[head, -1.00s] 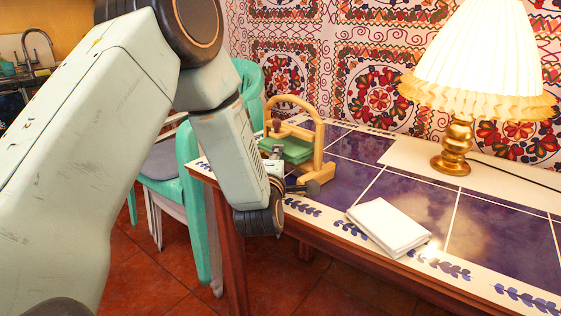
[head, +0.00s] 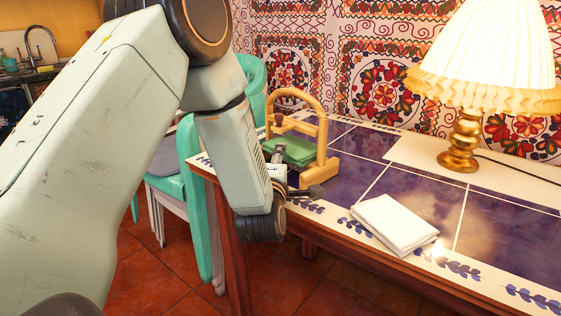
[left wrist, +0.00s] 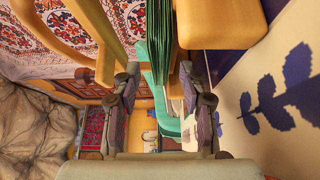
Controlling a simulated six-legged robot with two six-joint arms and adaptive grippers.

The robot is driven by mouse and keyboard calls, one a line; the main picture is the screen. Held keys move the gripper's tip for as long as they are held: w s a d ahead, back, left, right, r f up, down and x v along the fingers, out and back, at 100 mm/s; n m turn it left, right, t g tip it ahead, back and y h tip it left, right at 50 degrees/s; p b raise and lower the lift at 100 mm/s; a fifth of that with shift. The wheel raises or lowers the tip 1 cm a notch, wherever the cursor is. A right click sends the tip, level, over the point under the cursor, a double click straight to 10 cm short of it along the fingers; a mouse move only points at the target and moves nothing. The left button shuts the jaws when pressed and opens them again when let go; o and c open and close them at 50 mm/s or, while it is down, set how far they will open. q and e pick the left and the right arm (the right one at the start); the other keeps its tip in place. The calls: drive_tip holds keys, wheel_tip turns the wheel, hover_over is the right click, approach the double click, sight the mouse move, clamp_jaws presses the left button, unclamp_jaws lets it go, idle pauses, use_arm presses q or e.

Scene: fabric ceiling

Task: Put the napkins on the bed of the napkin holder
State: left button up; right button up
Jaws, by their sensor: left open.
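The wooden napkin holder (head: 322,140), with a tall arch, stands at the left end of the table. A stack of green napkins (head: 296,151) lies in it; in the left wrist view its layered edge (left wrist: 173,40) is ahead, between the lines of the two fingers. White folded napkins (head: 394,224) lie on the table to the right of the holder, near the front edge. My left gripper (head: 294,174) is open at the near side of the holder. It also shows in the left wrist view (left wrist: 160,88), empty. Contact with the green stack cannot be told. My right gripper is out of view.
A lit lamp (head: 464,145) stands at the back right on the tiled table (head: 510,240). A green chair (head: 186,165) is close by on the left. The patterned wall (head: 385,60) is behind. Table room between holder and lamp is clear.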

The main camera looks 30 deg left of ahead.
use_arm(q)
drive_tip(key=shift+w, duration=0.15)
drive_tip(key=shift+s+d+r+p, duration=0.15)
drive_tip(key=shift+s+p, duration=0.15)
drive_tip(key=p+v, duration=0.2)
drive_tip(key=v, duration=0.9)
drive_tip(key=shift+s, duration=0.2)
